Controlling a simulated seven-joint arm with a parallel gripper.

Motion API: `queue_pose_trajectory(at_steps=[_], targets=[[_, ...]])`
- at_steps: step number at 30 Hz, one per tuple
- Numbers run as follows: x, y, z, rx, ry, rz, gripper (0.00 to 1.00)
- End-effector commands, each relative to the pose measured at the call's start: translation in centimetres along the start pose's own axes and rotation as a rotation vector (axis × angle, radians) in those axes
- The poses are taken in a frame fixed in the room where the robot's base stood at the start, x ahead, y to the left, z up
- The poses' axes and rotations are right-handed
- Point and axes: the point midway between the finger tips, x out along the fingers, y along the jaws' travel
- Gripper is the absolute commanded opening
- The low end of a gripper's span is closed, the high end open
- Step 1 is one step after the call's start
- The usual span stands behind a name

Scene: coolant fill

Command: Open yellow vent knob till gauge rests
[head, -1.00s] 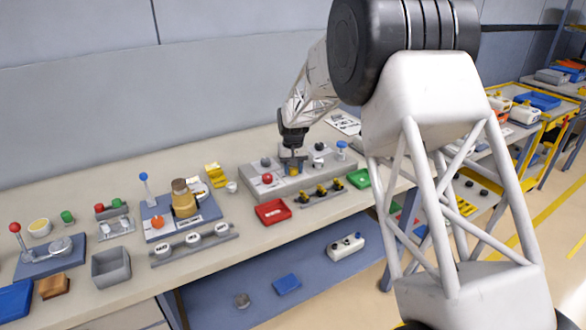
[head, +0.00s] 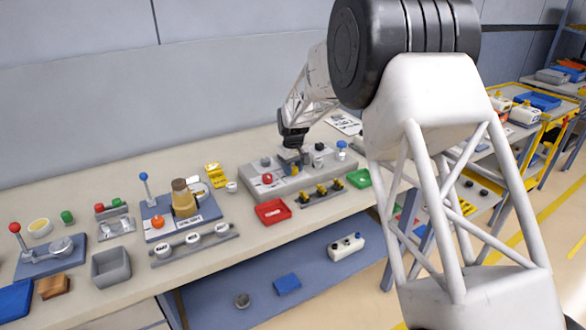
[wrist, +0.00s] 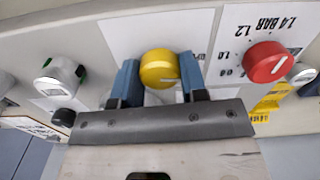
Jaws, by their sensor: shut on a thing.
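The yellow vent knob (wrist: 159,68) sits between the two blue fingers of my gripper (wrist: 159,80) in the wrist view. The gripper is shut on it, one finger on each side. A pale mark line shows on the knob's face. In the head view my gripper (head: 292,157) points down onto the grey panel (head: 258,188), with a bit of the yellow knob (head: 295,170) showing under it. I cannot make out a gauge needle in either view.
A red knob (wrist: 265,62) stands beside a printed bar scale (wrist: 244,28). A silver knob (wrist: 60,77) is on the other side. In front of the panel are a red tray (head: 273,212), a row of yellow-and-black parts (head: 321,192) and a green tray (head: 358,178).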

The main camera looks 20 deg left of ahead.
Motion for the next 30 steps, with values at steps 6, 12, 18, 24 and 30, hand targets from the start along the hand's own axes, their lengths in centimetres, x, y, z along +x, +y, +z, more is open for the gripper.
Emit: queue_pose_trajectory(at_steps=[6, 12, 18, 24, 30], targets=[[0.1, 0.0, 0.1, 0.001, -0.002, -0.001, 0.55], [0.1, 0.0, 0.1, 0.001, -0.001, 0.000, 0.65], [-0.1, 0.0, 0.0, 0.001, 0.000, 0.000, 0.65], [-1.2, 0.0, 0.0, 0.001, 0.001, 0.001, 0.65], [-3.5, 0.0, 0.0, 0.001, 0.001, 0.001, 0.65]])
